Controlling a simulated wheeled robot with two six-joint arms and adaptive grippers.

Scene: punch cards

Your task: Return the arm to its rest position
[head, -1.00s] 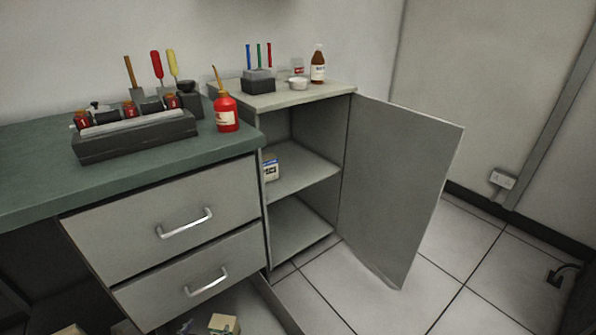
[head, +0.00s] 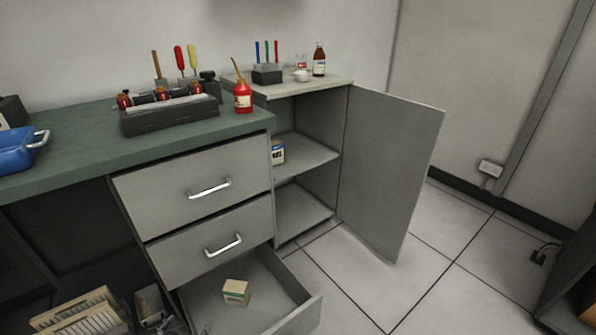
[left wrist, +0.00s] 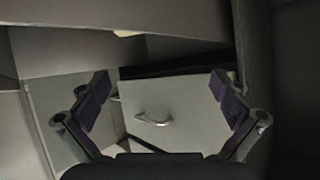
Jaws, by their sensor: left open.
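My left gripper (left wrist: 160,90) is open in the left wrist view, its two dark-padded fingers spread wide with nothing between the tips. Beyond the fingers a pale drawer front with a metal handle (left wrist: 154,121) shows, apart from them. I cannot make out the left gripper clearly in the head view. My right gripper is in neither view.
The bottom drawer (head: 312,312) is pulled out with a small box (head: 236,292) in it. A cabinet door (head: 392,170) stands open at right. A card tray (head: 82,316) is at lower left. The green worktop (head: 75,147) holds a blue tray (head: 22,150).

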